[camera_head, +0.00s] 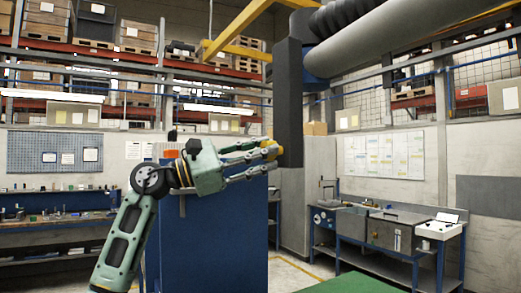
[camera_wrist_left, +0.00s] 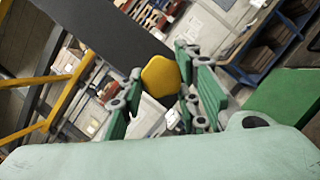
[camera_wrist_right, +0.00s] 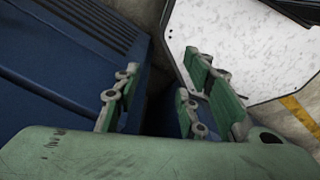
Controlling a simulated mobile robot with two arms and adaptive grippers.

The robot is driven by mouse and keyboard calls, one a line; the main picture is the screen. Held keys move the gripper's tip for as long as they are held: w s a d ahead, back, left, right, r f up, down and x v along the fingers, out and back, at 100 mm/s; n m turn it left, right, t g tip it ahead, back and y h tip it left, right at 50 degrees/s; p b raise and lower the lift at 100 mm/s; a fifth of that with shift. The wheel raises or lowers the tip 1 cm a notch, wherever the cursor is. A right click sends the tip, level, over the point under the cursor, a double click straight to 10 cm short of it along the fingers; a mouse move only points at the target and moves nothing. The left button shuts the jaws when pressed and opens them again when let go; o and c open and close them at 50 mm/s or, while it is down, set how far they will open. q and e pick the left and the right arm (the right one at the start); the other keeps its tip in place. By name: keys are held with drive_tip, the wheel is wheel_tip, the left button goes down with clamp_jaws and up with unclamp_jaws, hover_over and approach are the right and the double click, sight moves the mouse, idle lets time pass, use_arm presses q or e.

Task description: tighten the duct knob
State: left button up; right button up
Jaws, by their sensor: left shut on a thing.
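The duct knob is yellow and shows in the left wrist view (camera_wrist_left: 161,76) between the green finger pads. In the head view only parts of the knob (camera_head: 270,149) show past the fingers, against a dark grey upright arm of the duct (camera_head: 289,100). My left gripper (camera_head: 268,155) reaches in from the left and is shut on the knob; it also shows in the left wrist view (camera_wrist_left: 160,92). My right gripper (camera_wrist_right: 175,95) shows only in the right wrist view. Its fingers are apart with nothing between them.
A large grey duct pipe (camera_head: 395,45) runs from the upright arm to the upper right. A blue cabinet (camera_head: 225,235) stands behind my left arm. A workbench (camera_head: 375,235) stands at the right, and a green surface (camera_head: 350,284) lies at the bottom. Shelves with boxes line the back.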

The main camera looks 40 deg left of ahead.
use_arm(q)
drive_tip(key=shift+s+a+r, duration=0.15)
drive_tip(key=shift+a+r, duration=0.05)
drive_tip(key=shift+r, duration=0.1)
drive_tip(key=o, duration=0.8)
drive_tip(key=shift+o, duration=1.3)
drive_tip(key=shift+w+f, duration=0.15)
drive_tip(key=shift+w, duration=0.05)
drive_tip(key=shift+s, duration=0.15)
drive_tip(key=shift+f, duration=0.1)
drive_tip(key=v, duration=1.2)
